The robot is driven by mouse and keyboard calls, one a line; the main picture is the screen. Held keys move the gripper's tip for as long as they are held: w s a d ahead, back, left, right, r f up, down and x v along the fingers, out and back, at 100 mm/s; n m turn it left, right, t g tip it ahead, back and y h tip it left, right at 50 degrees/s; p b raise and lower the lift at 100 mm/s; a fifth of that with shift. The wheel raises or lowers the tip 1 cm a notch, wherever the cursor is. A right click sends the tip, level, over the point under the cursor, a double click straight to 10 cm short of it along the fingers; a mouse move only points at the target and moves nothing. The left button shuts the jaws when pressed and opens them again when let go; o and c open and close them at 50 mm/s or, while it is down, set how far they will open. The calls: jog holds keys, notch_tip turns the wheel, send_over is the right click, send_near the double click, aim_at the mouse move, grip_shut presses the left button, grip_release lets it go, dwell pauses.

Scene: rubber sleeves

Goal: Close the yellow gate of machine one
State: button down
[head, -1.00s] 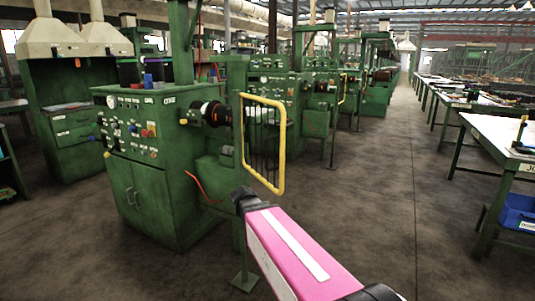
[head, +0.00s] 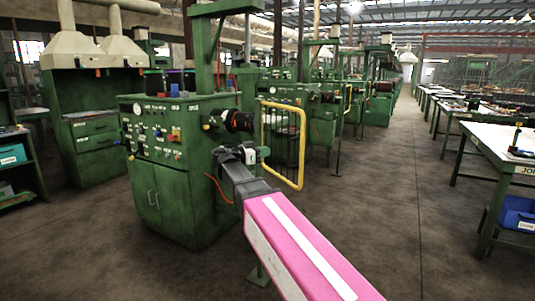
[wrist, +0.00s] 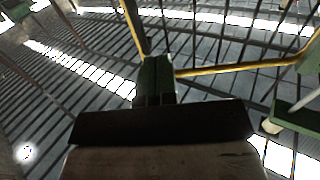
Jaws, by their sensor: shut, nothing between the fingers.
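The yellow gate (head: 302,150) is a yellow frame with thin dark vertical bars. It stands upright on the right of machine one (head: 180,170), the green cabinet with a dial and knobs. It stands out to the right of the dark round spindle (head: 238,121). My gripper (head: 256,153) is at the gate's left side, below the spindle; its fingertips are small and partly hidden in the head view. In the wrist view my shut fingers (wrist: 154,80) are in front of the gate's yellow bar (wrist: 240,67) and dark bars. I cannot tell whether they touch the gate.
A red-orange cable (head: 219,189) hangs at the machine's side. More green machines (head: 290,125) stand in a row behind. A white-topped table (head: 500,150) is at the right, with a blue bin (head: 517,214) below. The aisle floor between is clear.

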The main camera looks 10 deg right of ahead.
aim_at(293, 147)
jog(key=x, duration=1.1)
jog(key=shift+d, duration=0.2)
jog(key=shift+d, duration=0.15)
